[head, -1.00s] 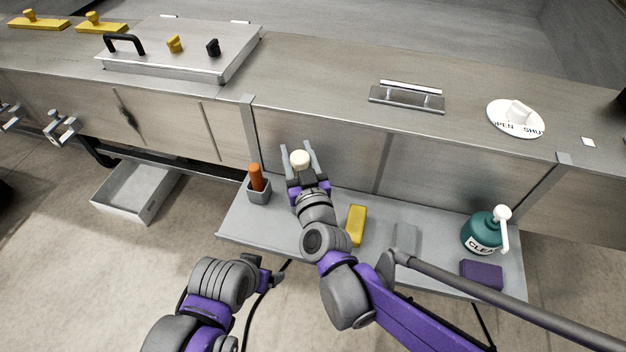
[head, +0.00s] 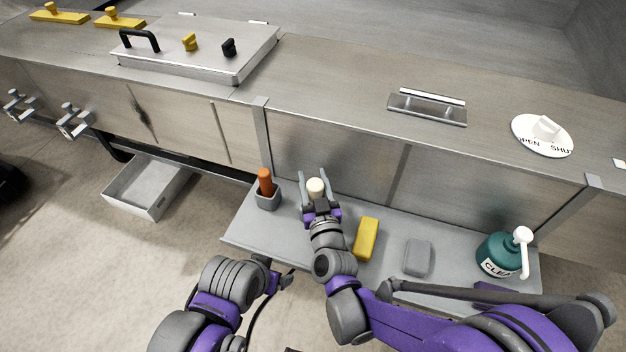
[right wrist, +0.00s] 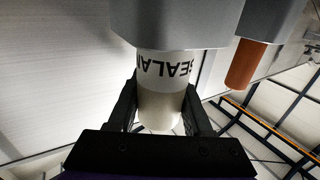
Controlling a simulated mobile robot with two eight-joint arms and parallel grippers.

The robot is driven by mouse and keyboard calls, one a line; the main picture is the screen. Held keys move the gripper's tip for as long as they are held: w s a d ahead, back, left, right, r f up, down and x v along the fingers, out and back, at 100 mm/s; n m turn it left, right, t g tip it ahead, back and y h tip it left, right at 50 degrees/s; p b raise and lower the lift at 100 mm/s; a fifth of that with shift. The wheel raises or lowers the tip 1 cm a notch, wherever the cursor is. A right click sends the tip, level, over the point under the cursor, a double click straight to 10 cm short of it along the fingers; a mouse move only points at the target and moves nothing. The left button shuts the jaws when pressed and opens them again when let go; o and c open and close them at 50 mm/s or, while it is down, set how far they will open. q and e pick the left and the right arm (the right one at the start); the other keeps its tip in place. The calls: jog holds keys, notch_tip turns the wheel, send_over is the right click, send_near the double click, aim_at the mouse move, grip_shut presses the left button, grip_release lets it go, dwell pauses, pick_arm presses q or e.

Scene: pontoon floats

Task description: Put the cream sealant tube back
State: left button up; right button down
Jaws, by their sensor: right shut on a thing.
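The cream sealant tube (head: 315,186) is upright between the fingers of my right gripper (head: 315,178), over the back left of the grey shelf (head: 235,228). In the right wrist view the tube (right wrist: 168,72) shows part of its black lettering, and my right gripper (right wrist: 160,105) is shut on it. A grey block (right wrist: 180,22) overlaps the tube's lower end there; whether the tube is fully seated in it I cannot tell. An orange tube (head: 265,180) stands in a grey holder (head: 268,200) just left. My left gripper (head: 278,274) is in front of the shelf; its jaw opening is unclear.
A yellow block (head: 366,239), a grey block (head: 417,257) and a teal pump bottle (head: 498,256) are on the shelf to the right. The metal float wall (head: 330,150) rises close behind the tube. A grey open bin (head: 150,190) sits on the floor at left.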

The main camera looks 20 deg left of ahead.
jog(key=shift+f, duration=0.2)
jog(key=shift+c, duration=1.6)
grip_release()
jog(key=shift+r, duration=0.1)
jog(key=shift+r, duration=0.25)
jog(key=v, duration=1.2)
jog(key=shift+f+b, duration=0.15)
jog(key=shift+b, duration=0.3)
